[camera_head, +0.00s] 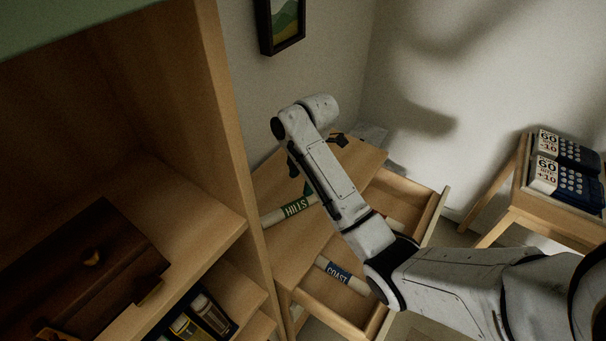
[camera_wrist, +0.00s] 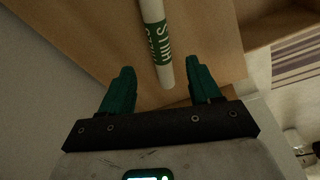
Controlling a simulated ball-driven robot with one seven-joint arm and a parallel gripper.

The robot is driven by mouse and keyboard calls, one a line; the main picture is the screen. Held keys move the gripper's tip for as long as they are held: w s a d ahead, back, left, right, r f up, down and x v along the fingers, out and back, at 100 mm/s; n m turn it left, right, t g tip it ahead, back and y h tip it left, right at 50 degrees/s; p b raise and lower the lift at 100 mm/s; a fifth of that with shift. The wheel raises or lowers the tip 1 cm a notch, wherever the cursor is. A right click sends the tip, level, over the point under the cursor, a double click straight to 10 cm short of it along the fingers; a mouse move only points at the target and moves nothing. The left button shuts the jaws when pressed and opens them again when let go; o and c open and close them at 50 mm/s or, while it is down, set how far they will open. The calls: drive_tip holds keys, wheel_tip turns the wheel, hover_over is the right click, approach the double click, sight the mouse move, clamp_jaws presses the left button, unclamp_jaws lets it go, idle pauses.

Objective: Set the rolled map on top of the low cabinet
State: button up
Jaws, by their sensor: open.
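The low cabinet (camera_head: 322,232) has a pale wood top, seen below my arm in the head view. A white rolled map with a green HILLS label (camera_head: 293,208) lies on that top, partly behind my arm. In the wrist view this map (camera_wrist: 158,40) runs from the top edge down between my fingers. My gripper (camera_wrist: 160,66) is open, with a teal finger on each side of the map's near end and gaps between. A second rolled map with a dark blue COAST label (camera_head: 340,272) seems to lie in the nearer open drawer, partly hidden by my arm.
Two cabinet drawers are pulled out, one farther (camera_head: 404,204) and one nearer (camera_head: 341,308). A tall shelf (camera_head: 215,90) holding a brown box (camera_head: 85,265) stands close at left. A side table (camera_head: 497,232) with boxed items (camera_head: 566,170) stands at right. A picture (camera_head: 281,24) hangs on the wall.

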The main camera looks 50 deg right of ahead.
drive_tip(key=s+a+f+m, duration=0.2)
drive_tip(key=s+a, duration=0.1)
drive_tip(key=a, duration=0.2)
drive_tip(key=s+a+f+m, duration=0.2)
drive_tip(key=s+a+m, duration=0.1)
drive_tip(key=a, duration=0.2)
drive_tip(key=s+a+f+m, duration=0.2)
drive_tip(key=s+a, duration=0.2)
drive_tip(key=a, duration=0.1)
drive_tip(key=shift+f, duration=0.1)
drive_tip(key=s+a+m+h, duration=0.1)
drive_tip(key=s+m, duration=0.6)
drive_tip(key=s, duration=0.7)
drive_tip(key=shift+s+a+f+m, duration=0.2)
drive_tip(key=shift+s+m, duration=0.1)
drive_tip(key=shift+m, duration=0.1)
